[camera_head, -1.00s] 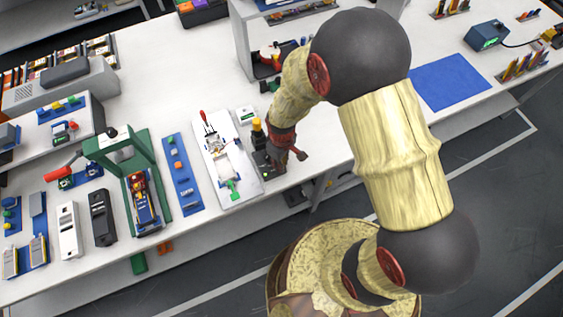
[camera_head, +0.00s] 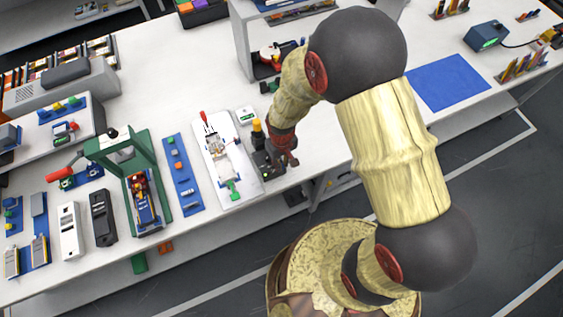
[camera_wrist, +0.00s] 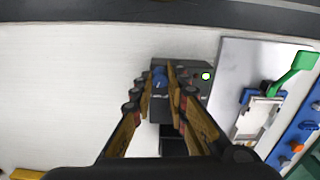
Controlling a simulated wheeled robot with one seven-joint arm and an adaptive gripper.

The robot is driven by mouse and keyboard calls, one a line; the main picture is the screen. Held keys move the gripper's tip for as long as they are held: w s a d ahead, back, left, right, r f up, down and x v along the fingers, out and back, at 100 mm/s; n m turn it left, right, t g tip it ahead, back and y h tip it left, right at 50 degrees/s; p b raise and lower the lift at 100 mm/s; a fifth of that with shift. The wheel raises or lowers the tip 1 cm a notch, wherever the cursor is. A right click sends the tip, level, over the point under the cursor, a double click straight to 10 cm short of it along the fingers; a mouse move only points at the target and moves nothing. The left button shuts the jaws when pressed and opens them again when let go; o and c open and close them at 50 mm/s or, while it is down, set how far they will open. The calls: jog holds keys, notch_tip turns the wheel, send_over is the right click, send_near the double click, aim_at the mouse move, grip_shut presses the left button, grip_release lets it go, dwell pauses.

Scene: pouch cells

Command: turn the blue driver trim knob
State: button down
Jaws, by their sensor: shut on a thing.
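The blue trim knob (camera_wrist: 159,77) sits on a dark driver box (camera_wrist: 193,73) in the wrist view. My gripper (camera_wrist: 161,84) is closed around the knob, with a finger on either side of it. A small round light, white with a green edge, shows on the box to the right of the fingers. In the head view my gripper (camera_head: 283,161) is down at the dark box (camera_head: 264,161) near the table's front edge. The knob is hidden there.
A white plate with a fixture and green handle (camera_head: 234,188) stands just left of the box. A yellow-topped black part (camera_head: 257,129) and a small white meter (camera_head: 246,115) are close behind.

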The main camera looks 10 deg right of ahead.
jog(key=m, duration=0.5)
jog(key=shift+m, duration=0.3)
dwell(0.4)
jog(key=c, duration=1.7)
grip_release()
notch_tip(320, 180, up, 12)
jog(key=shift+s, duration=0.1)
